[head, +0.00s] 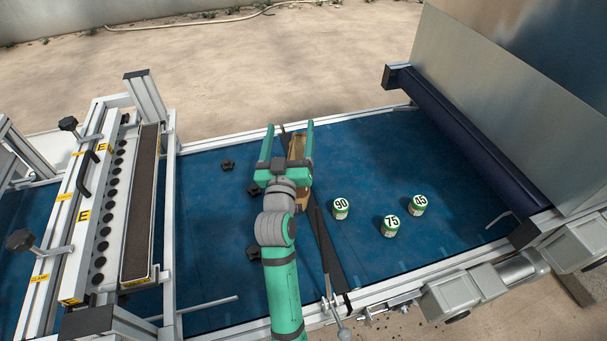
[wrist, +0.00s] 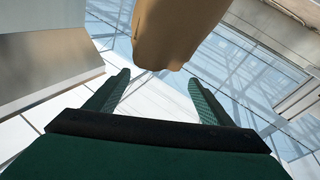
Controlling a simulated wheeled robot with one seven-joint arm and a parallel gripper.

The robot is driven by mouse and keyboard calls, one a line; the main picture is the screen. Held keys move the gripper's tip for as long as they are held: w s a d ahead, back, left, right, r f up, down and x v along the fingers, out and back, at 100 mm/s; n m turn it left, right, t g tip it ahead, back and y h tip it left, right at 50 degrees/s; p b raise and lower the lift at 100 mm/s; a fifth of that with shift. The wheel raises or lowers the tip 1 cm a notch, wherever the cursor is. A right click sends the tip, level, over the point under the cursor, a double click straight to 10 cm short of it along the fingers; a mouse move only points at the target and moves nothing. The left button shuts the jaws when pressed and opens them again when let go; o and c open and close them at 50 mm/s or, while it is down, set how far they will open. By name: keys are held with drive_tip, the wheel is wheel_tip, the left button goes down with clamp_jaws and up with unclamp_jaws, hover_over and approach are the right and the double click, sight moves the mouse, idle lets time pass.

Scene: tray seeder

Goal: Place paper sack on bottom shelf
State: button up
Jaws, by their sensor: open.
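The brown paper sack (head: 297,149) shows in the head view between and under the fingers of my gripper (head: 290,127), partly hidden by it. My gripper is open above the blue belt. In the wrist view the sack (wrist: 175,32) hangs into the top of the picture, just beyond the open fingertips of my gripper (wrist: 158,78). A gap shows between the fingers and the sack there, and its upper part is cut off. I cannot tell whether the sack rests on something. No bottom shelf can be made out in either view.
The blue belt (head: 372,150) carries three green-and-white numbered tins, 90 (head: 340,208), 75 (head: 390,226) and 45 (head: 417,205), right of my arm. Black knobs (head: 228,165) lie left. The seeder unit (head: 110,200) stands left; a dark roller (head: 465,140) and metal hopper bound the right.

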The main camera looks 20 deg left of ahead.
sight(299, 147)
drive_tip(key=s+d+f+m, duration=0.1)
drive_tip(key=s+f, duration=0.1)
drive_tip(key=s+d+f+m+g, duration=0.1)
drive_tip(key=s+f, duration=0.1)
drive_tip(key=s+d+f+m+g, duration=0.1)
drive_tip(key=s+f, duration=0.1)
drive_tip(key=shift+d+h, duration=0.1)
drive_tip(key=shift+h, duration=0.3)
drive_tip(key=shift+w+a+r, duration=0.1)
drive_tip(key=shift+w+a, duration=0.05)
drive_tip(key=shift+w, duration=1.05)
drive_tip(key=shift+w+a+f, duration=0.1)
drive_tip(key=shift+w+a, duration=0.1)
drive_tip(key=shift+w, duration=1.05)
drive_tip(key=shift+w+a+r, duration=0.1)
drive_tip(key=shift+w+a, duration=0.05)
drive_tip(key=shift+w, duration=1.05)
clamp_jaws()
drive_tip(key=shift+r, duration=0.1)
